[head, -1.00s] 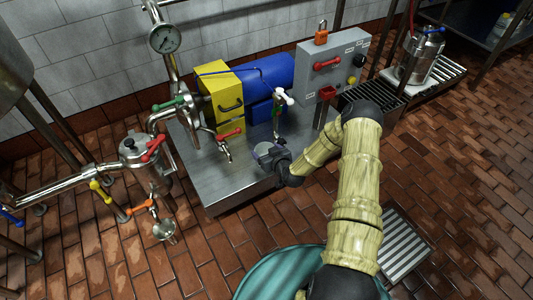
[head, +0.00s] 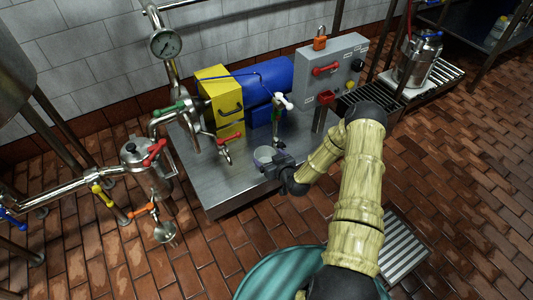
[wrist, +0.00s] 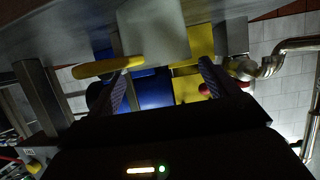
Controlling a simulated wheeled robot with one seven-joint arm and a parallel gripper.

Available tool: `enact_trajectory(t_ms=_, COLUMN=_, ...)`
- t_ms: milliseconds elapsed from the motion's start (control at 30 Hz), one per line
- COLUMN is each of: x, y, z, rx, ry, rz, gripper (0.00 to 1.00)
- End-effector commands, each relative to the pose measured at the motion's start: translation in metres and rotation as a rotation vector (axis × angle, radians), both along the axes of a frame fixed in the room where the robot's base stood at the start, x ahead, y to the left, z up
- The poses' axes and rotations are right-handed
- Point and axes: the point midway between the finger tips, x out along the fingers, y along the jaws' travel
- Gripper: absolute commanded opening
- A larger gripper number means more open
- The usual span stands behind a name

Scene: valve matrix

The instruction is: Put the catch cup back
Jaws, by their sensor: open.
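A small grey round cup (head: 263,155), which looks like the catch cup, stands on the steel bench top (head: 226,184) near its front edge, below the tap with a white handle (head: 283,101). My gripper (head: 279,162) is just to the right of the cup at bench height. In the wrist view my gripper (wrist: 162,78) has its two fingers spread, with nothing held between them. A pale block-like shape (wrist: 155,30), probably the cup, lies beyond the fingertips. A yellow bar (wrist: 108,67) shows beside it; I cannot tell what it belongs to.
A yellow box (head: 222,97) and blue motor (head: 264,76) stand behind the cup. A red-handled valve (head: 228,139) is to its left. Open tiled floor (head: 240,235) lies in front.

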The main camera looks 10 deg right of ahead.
Motion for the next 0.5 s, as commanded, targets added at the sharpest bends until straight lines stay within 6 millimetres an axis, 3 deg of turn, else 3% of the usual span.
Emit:
enact_trajectory(t_ms=300, x=-0.057, y=-0.016, z=0.028, rx=0.000, ry=0.003, rz=0.000, gripper=0.86)
enact_trajectory(t_ms=500, x=-0.075, y=-0.020, z=0.033, rx=0.001, ry=0.001, rz=0.001, gripper=0.86)
